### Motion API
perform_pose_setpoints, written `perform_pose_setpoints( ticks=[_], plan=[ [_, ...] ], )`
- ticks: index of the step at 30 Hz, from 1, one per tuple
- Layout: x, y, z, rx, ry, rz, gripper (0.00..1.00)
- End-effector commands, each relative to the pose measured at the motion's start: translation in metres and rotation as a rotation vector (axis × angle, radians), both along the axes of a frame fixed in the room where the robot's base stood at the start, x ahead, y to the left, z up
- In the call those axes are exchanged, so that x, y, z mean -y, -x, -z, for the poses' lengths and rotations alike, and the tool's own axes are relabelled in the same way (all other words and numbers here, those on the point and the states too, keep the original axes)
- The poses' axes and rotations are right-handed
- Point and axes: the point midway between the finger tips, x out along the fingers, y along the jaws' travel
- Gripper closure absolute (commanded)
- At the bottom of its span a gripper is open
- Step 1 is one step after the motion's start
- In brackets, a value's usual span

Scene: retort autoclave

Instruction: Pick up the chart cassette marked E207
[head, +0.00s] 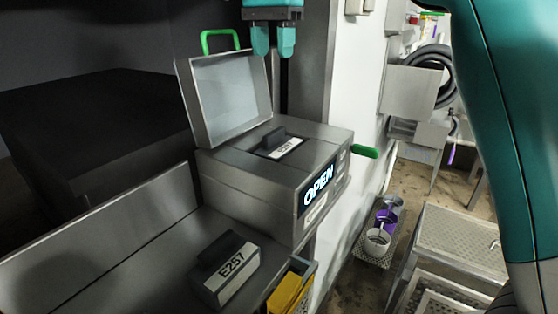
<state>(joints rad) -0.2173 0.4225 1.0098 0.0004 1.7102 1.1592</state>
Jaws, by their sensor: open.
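A dark cassette (272,139) with a raised grip sits in the top of a grey recorder box (250,178). Its white label is too small to read surely. A second grey cassette (222,274), with a dark grip and a label reading E257, lies on the metal shelf in front of the box. The recorder's lid (228,92) stands raised, and its display (318,188) reads OPEN. My gripper (273,40) is at the top of the head view, pointing down, open and empty. It appears above the recorder, beside the raised lid's upper right edge, apart from both cassettes.
A green handle (219,40) tops the lid; another green handle (364,151) juts out right of the recorder. A yellow item (287,291) sits in a holder at the shelf's front edge. A metal panel (100,240) borders the shelf on the left.

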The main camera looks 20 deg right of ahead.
Motion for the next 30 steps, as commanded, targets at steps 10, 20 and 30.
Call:
perform_pose_setpoints(
  ticks=[10, 20, 30],
  plan=[
    [0.0, 0.002, 0.069, -0.005, 0.001, 0.0, 0.55],
    [0.0, 0.001, 0.115, -0.001, 0.001, -0.001, 0.55],
    [0.001, 0.005, 0.156, -0.004, 0.0, -0.001, 0.55]
  ],
)
